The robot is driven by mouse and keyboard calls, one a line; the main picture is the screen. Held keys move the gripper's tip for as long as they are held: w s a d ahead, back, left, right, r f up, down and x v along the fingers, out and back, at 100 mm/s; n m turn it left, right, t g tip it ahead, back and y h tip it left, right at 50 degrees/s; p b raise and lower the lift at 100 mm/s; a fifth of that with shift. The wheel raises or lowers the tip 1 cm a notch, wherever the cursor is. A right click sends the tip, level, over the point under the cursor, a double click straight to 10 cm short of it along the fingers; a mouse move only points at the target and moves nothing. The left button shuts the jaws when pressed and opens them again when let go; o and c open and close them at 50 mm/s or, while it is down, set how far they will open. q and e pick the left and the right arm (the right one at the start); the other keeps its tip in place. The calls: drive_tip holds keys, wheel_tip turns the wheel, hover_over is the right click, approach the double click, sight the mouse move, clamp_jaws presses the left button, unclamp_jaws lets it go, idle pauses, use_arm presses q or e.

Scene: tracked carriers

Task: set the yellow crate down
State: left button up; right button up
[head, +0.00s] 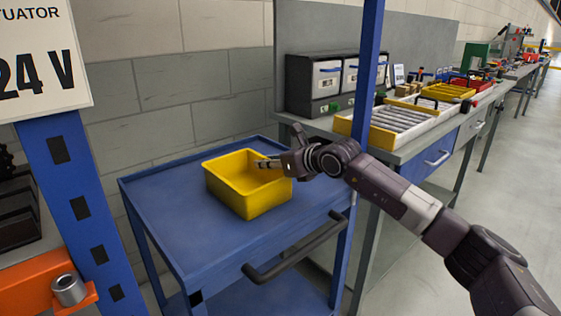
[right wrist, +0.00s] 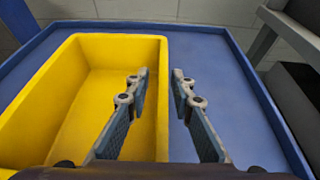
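The yellow crate (head: 222,193) is upright and looks empty in the head view. It appears to rest on the blue top of a cart (head: 165,215). My right gripper (head: 268,163) is at the crate's right-hand wall. In the right wrist view, the fingers of this gripper (right wrist: 161,73) stand apart on either side of a wall of the crate (right wrist: 120,42). The left finger is over the inside and the right finger is outside, over the cart top (right wrist: 215,70). I see no clear contact with the wall. My left gripper is not in view.
A black handle (head: 295,246) runs along the cart's front edge. A blue post (head: 366,75) rises at its right corner. A workbench with trays (head: 392,122) stands behind on the right. The cart top is bare around the crate.

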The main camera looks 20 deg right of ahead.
drive_tip(key=v, duration=0.9)
drive_tip(key=shift+s+d+r, duration=0.1)
drive_tip(key=shift+s+d, duration=0.05)
drive_tip(key=shift+s, duration=0.2)
drive_tip(key=shift+s+d+r, duration=0.15)
drive_tip(key=shift+s+r, duration=0.05)
drive_tip(key=shift+s, duration=0.25)
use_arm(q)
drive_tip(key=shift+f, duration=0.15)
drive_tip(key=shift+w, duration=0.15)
